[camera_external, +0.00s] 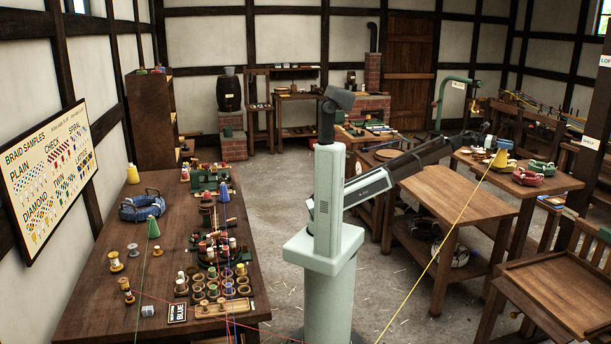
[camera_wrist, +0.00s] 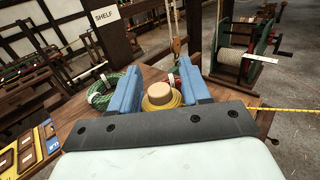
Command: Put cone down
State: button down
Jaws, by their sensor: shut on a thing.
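A yellow cone (camera_external: 500,158) is at the far right bench, with yellow thread running from it down and left across the room. In the wrist view the cone's pale round top (camera_wrist: 160,92) sits between the two blue fingers of my gripper (camera_wrist: 166,90). My gripper is shut on it. The cone looks upright and at or just above the bench top; I cannot tell if its base touches. The fingers hide its sides in the wrist view.
A red coil (camera_external: 527,177) and a green coil (camera_external: 543,166) lie on the bench (camera_external: 548,185) close right of the cone. A yellow cone (camera_external: 132,174), green cone (camera_external: 153,228) and blue cone (camera_external: 223,193) stand on the left table. A rope reel (camera_wrist: 243,60) stands beyond the bench.

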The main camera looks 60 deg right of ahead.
aim_at(505, 154)
jog(key=shift+f, duration=2.3)
jog(key=shift+f, duration=0.1)
jog(key=c, duration=0.5)
grip_release()
jog(key=w, duration=1.2)
jog(key=shift+d, duration=0.15)
